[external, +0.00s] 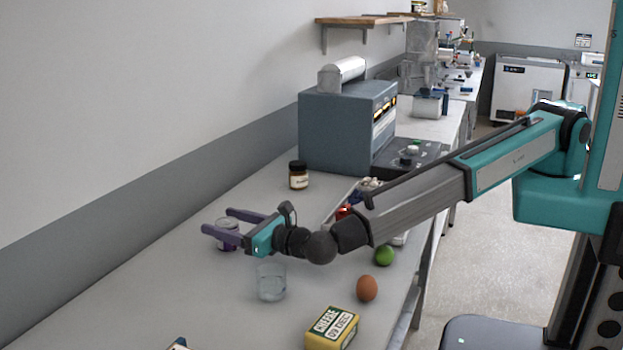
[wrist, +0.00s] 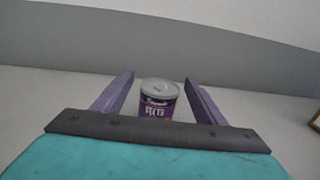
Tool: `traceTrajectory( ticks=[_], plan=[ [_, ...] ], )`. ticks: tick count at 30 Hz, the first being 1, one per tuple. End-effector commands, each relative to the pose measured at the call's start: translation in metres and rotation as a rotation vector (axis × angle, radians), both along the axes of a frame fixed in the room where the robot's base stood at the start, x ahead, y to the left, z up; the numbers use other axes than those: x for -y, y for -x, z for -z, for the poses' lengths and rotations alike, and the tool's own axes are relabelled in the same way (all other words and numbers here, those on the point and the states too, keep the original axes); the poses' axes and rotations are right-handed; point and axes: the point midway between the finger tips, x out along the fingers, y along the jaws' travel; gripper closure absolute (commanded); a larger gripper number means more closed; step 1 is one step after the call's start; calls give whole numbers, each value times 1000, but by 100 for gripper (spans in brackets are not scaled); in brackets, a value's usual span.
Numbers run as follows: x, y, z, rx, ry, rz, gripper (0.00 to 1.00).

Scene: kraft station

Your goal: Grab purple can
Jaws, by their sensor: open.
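The purple can (wrist: 158,101) stands upright on the counter, with a silver lid and a purple label. In the external view the can (external: 228,238) is partly hidden by my gripper. My gripper (external: 217,221) is open, its two purple fingers reaching to either side of the can. In the wrist view the can lies between the fingers of my gripper (wrist: 158,85), with a gap on each side. The gripper is not closed on it.
A clear glass (external: 271,283) stands just in front of my gripper. A brown egg (external: 367,288), a green fruit (external: 384,255) and a yellow box (external: 332,328) are to the right. A dark jar (external: 298,176) stands behind, near a grey machine (external: 335,130). The wall (external: 120,130) runs along the left.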

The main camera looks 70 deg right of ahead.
Motion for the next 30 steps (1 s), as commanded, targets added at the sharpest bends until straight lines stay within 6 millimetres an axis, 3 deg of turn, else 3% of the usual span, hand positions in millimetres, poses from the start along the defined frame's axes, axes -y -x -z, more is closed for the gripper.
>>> traceTrajectory(
  ticks=[10, 18, 30],
  plan=[
    [0, 0, 0, 0, 0, 0, 37],
    [0, 0, 0, 0, 0, 0, 82],
    [0, 0, -3, 1, 0, 0, 83]
  ],
)
